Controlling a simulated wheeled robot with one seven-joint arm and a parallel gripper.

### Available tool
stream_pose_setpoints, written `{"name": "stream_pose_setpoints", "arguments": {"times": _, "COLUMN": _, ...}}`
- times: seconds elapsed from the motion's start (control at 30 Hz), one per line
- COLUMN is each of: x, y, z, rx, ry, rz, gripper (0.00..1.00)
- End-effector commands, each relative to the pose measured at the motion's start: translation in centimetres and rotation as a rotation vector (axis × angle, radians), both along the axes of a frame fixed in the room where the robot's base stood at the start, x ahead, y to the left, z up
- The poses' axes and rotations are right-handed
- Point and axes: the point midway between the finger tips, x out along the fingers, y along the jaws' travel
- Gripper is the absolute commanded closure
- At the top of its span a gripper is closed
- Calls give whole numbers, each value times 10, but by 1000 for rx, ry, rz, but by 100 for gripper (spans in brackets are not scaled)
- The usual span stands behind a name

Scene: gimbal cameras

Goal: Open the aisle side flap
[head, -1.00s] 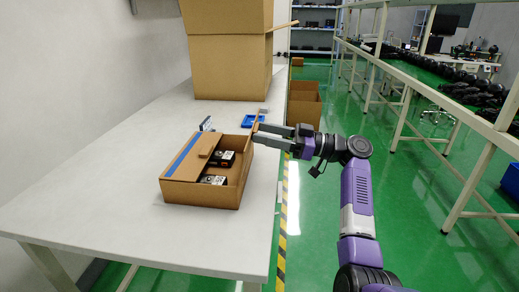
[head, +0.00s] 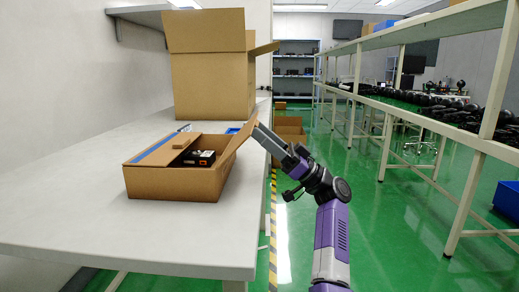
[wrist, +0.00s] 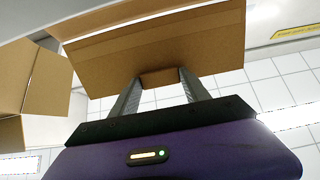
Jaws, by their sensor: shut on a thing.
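A low brown cardboard box (head: 170,184) sits on the white table with a dark small carton (head: 200,157) visible inside. Its left side is partly covered by a cardboard flap with a blue strip (head: 157,150). The aisle side flap (head: 237,146) stands up from the box's right side and leans outward over the aisle. My gripper (head: 257,130) is at the flap's upper edge, reaching in from the right. In the wrist view the fingers (wrist: 160,82) are shut on the edge of the cardboard flap (wrist: 165,52). The contact is partly hidden in the head view.
A large open carton (head: 212,85) stands farther back on the table (head: 60,215), with a flap sticking out right. A blue item (head: 232,130) lies behind the small box. The green-floored aisle is right of the table, with long racks (head: 440,140) beyond.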

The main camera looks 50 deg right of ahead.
Motion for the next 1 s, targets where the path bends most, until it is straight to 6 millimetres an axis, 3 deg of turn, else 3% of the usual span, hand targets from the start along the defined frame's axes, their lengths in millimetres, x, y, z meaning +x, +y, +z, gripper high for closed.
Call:
{"name": "stream_pose_setpoints", "arguments": {"times": 0.03, "x": -2, "y": -1, "z": -12, "rx": -4, "ry": 3, "rz": -2, "gripper": 100}}
{"name": "stream_pose_setpoints", "arguments": {"times": 0.3, "x": -3, "y": -2, "z": -20, "rx": -7, "ry": 10, "rz": -1, "gripper": 100}}
{"name": "stream_pose_setpoints", "arguments": {"times": 0.97, "x": 0, "y": 1, "z": -25, "rx": -7, "ry": 21, "rz": 9, "gripper": 100}}
{"name": "stream_pose_setpoints", "arguments": {"times": 1.0, "x": 0, "y": 1, "z": -25, "rx": -7, "ry": 21, "rz": 9, "gripper": 40}}
